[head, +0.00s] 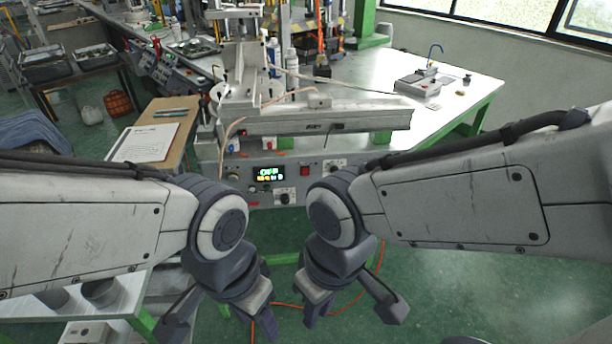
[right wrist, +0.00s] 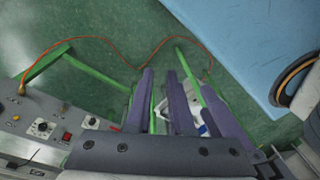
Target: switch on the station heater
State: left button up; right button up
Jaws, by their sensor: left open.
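The wax injection station's grey front panel (head: 318,185) faces me. It carries a small lit display (head: 268,173) with green and yellow characters, too small to read surely. A red switch (head: 304,170) sits right of the display; its position cannot be told. Dark knobs (head: 285,197) are around it. In the right wrist view a red switch (right wrist: 67,136) and a knob (right wrist: 42,127) show at the left. My left gripper (head: 222,312) is open, empty and below the panel. My right gripper (head: 350,306) is also open, below and right of it, its fingers (right wrist: 165,105) apart.
A white beam (head: 330,118) lies across the station above the panel. A clipboard with paper (head: 145,142) is on the left. The bench (head: 470,85) at the right holds a small device (head: 417,84). An orange cable (head: 345,308) runs on the green floor below my grippers.

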aim_at(306, 170)
jog(key=w+a+f+m+t+b, duration=0.1)
jog(key=w+a+f+b, duration=0.1)
jog(key=w, duration=0.2)
jog(key=w+a+f+m+t+y+b, duration=0.1)
jog(key=w+a+f+m+b, duration=0.1)
jog(key=w, duration=0.3)
jog(key=w+a+f+m+t+y+b, duration=0.1)
jog(key=w+f+m+b, duration=0.1)
jog(key=w+f, duration=0.2)
jog(key=shift+w+a+t, duration=0.3)
jog(key=shift+a, duration=0.1)
grip_shut()
jog(key=w+a+f+m+t+b, duration=0.1)
jog(key=w+f+m+t+b, duration=0.25)
jog(key=w, duration=0.45)
jog(key=w+f+m+t+b, duration=0.2)
jog(key=w+f+m+b, duration=0.2)
jog(key=w, duration=0.4)
jog(key=w+d+f+m+t+h+b, duration=0.2)
jog(key=w+d+f+m+t+b, duration=0.8)
jog(key=w, duration=0.4)
jog(key=shift+w+d+m+t+h+b, duration=0.25)
jog(key=shift+d+m+t+h+b, duration=0.35)
jog(key=shift+m, duration=0.55)
jog(key=shift+a+f, duration=0.1)
jog(key=b+x, duration=0.1)
jog(key=x, duration=1.3)
jog(key=shift+a+f, duration=0.15)
